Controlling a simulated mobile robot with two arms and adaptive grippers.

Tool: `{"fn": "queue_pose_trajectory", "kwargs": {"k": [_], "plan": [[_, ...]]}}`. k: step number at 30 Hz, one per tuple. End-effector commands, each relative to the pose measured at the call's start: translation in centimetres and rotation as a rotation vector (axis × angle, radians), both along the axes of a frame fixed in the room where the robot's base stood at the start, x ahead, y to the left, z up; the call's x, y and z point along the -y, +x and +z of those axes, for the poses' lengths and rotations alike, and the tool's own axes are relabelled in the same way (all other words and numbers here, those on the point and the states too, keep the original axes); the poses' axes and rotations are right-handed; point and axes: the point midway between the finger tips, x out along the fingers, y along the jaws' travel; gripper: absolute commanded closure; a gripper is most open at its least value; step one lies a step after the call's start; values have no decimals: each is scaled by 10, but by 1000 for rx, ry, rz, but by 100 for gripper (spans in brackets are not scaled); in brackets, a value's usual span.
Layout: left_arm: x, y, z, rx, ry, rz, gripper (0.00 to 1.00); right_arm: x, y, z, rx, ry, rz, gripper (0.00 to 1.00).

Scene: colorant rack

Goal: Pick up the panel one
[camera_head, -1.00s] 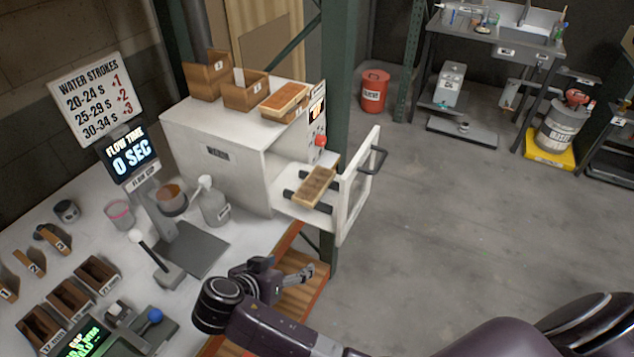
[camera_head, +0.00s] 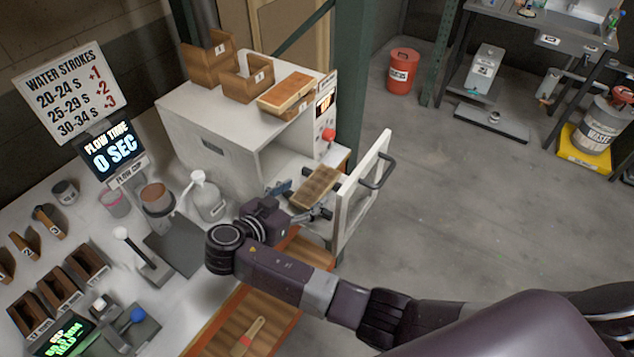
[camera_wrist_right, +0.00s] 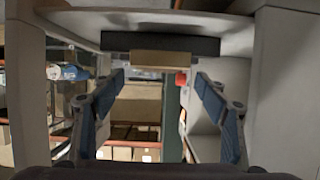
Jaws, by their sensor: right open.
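A flat tan wooden panel (camera_head: 315,187) lies on the pulled-out rack of the white oven (camera_head: 205,140), whose door (camera_head: 362,190) stands open. No number is readable on the panel, so I cannot tell whether it is panel one. My right gripper (camera_head: 303,200) is open at the near end of the panel, with its fingers toward the two sides. In the right wrist view, my right gripper (camera_wrist_right: 160,80) shows its blue-padded fingers apart, with a tan end (camera_wrist_right: 160,60) beyond them under a dark bar. Nothing is held. My left gripper is not in view.
Wooden boxes (camera_head: 247,80) and a brick-coloured panel in a wooden frame (camera_head: 286,92) sit on the oven top. A white bottle (camera_head: 207,196) and the flow cup (camera_head: 156,198) stand left of my right arm.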

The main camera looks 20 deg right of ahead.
Motion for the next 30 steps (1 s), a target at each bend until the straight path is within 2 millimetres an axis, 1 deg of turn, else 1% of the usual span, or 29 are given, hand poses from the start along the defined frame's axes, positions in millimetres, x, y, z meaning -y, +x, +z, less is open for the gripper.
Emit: {"fn": "queue_pose_trajectory", "kwargs": {"k": [1, 6, 9, 12, 16, 20, 30], "plan": [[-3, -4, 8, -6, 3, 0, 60, 5, 3, 4, 0, -4, 0, 33], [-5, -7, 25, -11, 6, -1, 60, 23, 16, -1, 0, -3, -2, 33], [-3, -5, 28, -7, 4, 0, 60, 31, 23, -9, -2, -4, -1, 33], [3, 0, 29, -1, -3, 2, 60, 35, 26, -13, -1, -1, 1, 33], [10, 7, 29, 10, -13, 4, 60, 36, 27, -15, -1, 0, 0, 33], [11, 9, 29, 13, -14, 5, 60, 35, 27, -15, -1, 0, 0, 34], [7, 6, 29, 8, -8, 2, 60, 35, 26, -15, -1, 0, 0, 71]]}}
